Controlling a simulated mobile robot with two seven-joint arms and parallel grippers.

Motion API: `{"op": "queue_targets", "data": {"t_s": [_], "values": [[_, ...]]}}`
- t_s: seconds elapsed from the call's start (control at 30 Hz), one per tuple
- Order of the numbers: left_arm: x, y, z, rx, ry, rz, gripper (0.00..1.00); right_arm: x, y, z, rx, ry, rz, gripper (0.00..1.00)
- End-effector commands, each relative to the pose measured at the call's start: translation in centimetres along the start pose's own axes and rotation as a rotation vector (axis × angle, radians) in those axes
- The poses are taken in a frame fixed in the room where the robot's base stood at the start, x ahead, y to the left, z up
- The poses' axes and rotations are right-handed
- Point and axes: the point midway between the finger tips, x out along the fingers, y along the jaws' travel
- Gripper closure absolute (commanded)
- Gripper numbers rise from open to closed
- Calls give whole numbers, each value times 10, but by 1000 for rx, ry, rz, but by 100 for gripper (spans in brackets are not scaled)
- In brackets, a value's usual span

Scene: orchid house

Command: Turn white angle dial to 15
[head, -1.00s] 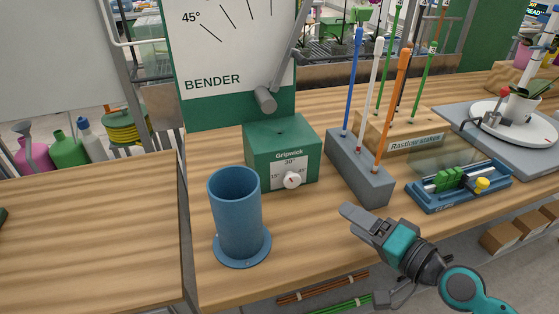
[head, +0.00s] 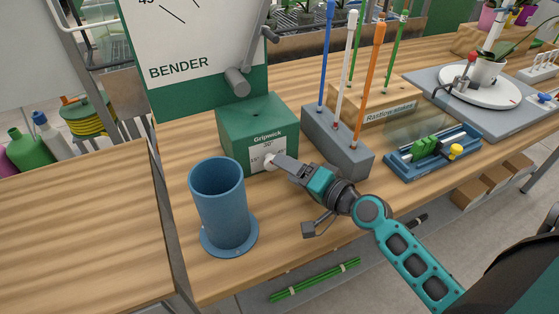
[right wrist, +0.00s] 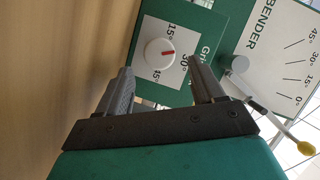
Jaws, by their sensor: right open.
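The white angle dial (head: 270,162) is on the front of the green Gripwick box (head: 258,125). In the right wrist view, the round dial (right wrist: 155,55) has a red mark that points roughly toward the 30° label, with 15° on one side and another number on the other. My right gripper (head: 279,161) is at the dial in the head view and partly covers the dial and its scale. In the right wrist view its two fingers (right wrist: 161,66) are apart, with the dial between and just beyond their tips. I cannot tell any contact. My left gripper is out of view.
A blue cylinder (head: 220,200) stands left of the gripper. A grey block (head: 340,148) with upright coloured rods is close on the right. The BENDER board (head: 190,45) with its grey lever (head: 238,82) is behind the box. A blue fixture (head: 432,155) lies farther right.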

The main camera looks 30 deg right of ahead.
Motion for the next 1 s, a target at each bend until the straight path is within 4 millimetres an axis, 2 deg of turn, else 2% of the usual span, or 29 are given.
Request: {"op": "queue_targets", "data": {"t_s": [0.1,0.3,0.67,1.0], "values": [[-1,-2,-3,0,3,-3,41,19,-1,0,1,1,-2,32],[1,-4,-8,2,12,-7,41,36,0,0,0,0,0,32],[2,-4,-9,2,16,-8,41,39,0,1,-1,-1,0,32],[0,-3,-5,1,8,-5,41,39,0,0,-1,-1,0,65]]}}
